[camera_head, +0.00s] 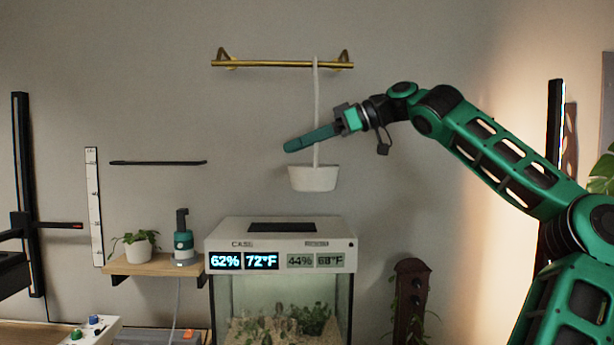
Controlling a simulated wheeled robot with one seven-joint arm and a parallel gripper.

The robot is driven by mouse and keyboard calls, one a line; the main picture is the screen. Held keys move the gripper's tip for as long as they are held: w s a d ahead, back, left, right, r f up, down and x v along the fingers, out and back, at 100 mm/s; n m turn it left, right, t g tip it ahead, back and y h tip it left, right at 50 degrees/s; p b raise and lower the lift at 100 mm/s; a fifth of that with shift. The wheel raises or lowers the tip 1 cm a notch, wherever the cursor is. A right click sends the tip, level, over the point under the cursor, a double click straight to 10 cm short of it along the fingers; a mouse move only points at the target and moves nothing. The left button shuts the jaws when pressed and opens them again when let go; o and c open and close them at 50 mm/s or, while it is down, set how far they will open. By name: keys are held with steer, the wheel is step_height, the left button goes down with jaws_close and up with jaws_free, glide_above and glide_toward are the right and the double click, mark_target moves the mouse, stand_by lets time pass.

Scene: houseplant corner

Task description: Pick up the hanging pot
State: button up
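The hanging pot (313,179) is white and hangs upright by a pale strap from a brass rail (280,64) on the wall. My gripper (291,146) reaches in from the right, just above the pot. Its green fingers cross in front of the strap and point left and slightly down. The fingers overlap in this view and look like one bar, so I cannot tell whether they are open or shut, or whether the strap lies between them. The fingers look apart from the pot's rim.
Below the pot stands a glass terrarium (281,310) with a white lid showing number displays. A wooden shelf (155,266) at left holds a potted plant (138,245) and a green bottle-like device (183,240). A thin dark bar (158,163) is on the wall. Wall space right of the pot is clear.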

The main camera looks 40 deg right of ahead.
steer(key=shift+c, duration=0.6)
jaws_close()
stand_by(0.8)
